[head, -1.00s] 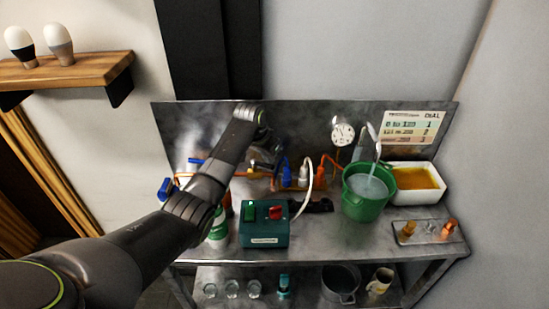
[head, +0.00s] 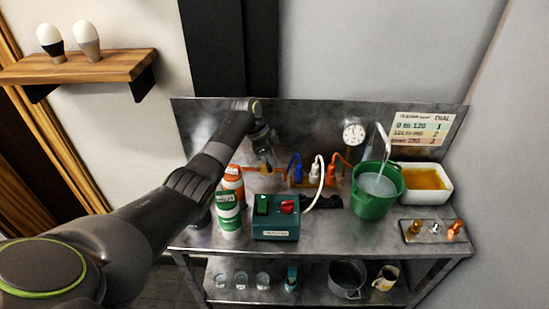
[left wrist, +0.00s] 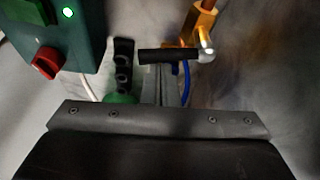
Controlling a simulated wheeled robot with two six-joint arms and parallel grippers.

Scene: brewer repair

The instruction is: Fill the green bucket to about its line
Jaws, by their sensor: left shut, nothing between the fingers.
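The green bucket (head: 372,204) stands upright on the metal bench, right of centre in the head view. Pale water (head: 378,184) lies in it below the rim; I cannot make out a fill line. A curved metal spout (head: 384,140) hangs over it, with a thin pale stream seeming to run down into the bucket. My left gripper (head: 268,158) is shut and empty near the pipework at the back of the bench. In the left wrist view, a black lever handle (left wrist: 168,56) on a brass fitting (left wrist: 203,24) is just beyond the fingers. My right gripper is not in view.
A teal control box (head: 276,230) with green and red switches sits at the bench front. Beside it stand a green-white can (head: 229,215) and an orange-white can (head: 233,181). A white tub (head: 447,194) of orange liquid and a fittings tray (head: 418,239) lie at right.

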